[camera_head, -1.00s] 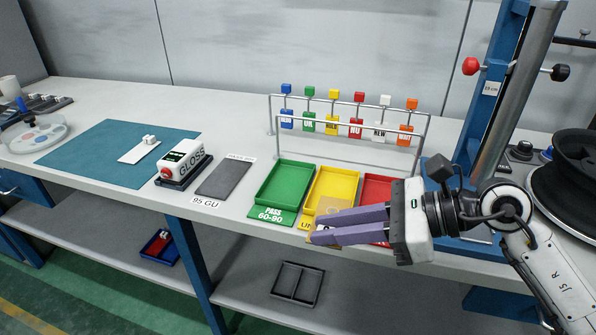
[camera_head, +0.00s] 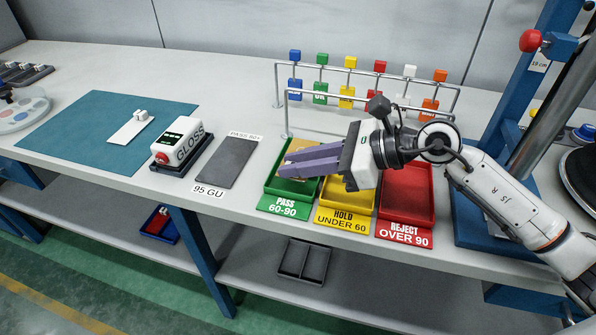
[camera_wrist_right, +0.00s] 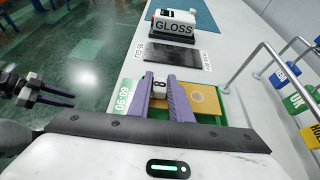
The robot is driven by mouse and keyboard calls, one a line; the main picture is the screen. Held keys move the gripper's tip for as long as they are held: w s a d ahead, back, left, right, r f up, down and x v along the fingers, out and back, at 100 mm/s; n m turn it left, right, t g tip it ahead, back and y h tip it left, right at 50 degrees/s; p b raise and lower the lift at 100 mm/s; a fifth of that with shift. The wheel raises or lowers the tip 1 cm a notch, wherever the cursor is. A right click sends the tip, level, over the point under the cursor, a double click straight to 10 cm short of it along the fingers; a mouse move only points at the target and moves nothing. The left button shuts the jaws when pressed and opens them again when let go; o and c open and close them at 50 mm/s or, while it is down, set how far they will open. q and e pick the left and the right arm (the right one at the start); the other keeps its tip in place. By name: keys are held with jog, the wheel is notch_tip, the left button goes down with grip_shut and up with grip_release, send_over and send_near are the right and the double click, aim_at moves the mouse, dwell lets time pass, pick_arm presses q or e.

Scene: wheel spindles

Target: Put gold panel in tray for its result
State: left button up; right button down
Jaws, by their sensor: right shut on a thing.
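The gold panel (camera_wrist_right: 204,98) lies flat within the green tray's outline in the right wrist view; in the head view only a sliver of it (camera_head: 299,144) shows behind my fingers. My right gripper (camera_head: 283,170) is shut on the panel's small white grip (camera_wrist_right: 159,88). I cannot tell whether the panel touches the tray floor. The green tray (camera_head: 284,208) reads PASS 60-90. The yellow tray (camera_head: 343,218) reads HOLD UNDER 60, and the red tray (camera_head: 406,232) reads REJECT OVER 90. My left gripper (camera_wrist_right: 52,94) is open and empty, off the table.
A white gloss meter (camera_head: 179,145) stands left of a dark grey plate (camera_head: 230,160) labelled 95 GU. A rail (camera_head: 372,100) with hanging coloured tags runs behind the trays. A blue post (camera_head: 532,90) stands at right. A teal mat (camera_head: 85,125) lies left.

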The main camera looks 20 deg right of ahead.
jog(key=shift+f, duration=1.35)
jog(key=shift+f, duration=0.1)
jog(key=c, duration=2)
grip_release()
jog(key=shift+f, duration=0.1)
jog(key=shift+c, duration=0.2)
jog(key=shift+o, duration=0.7)
pick_arm(q)
jog(key=shift+w, duration=0.2)
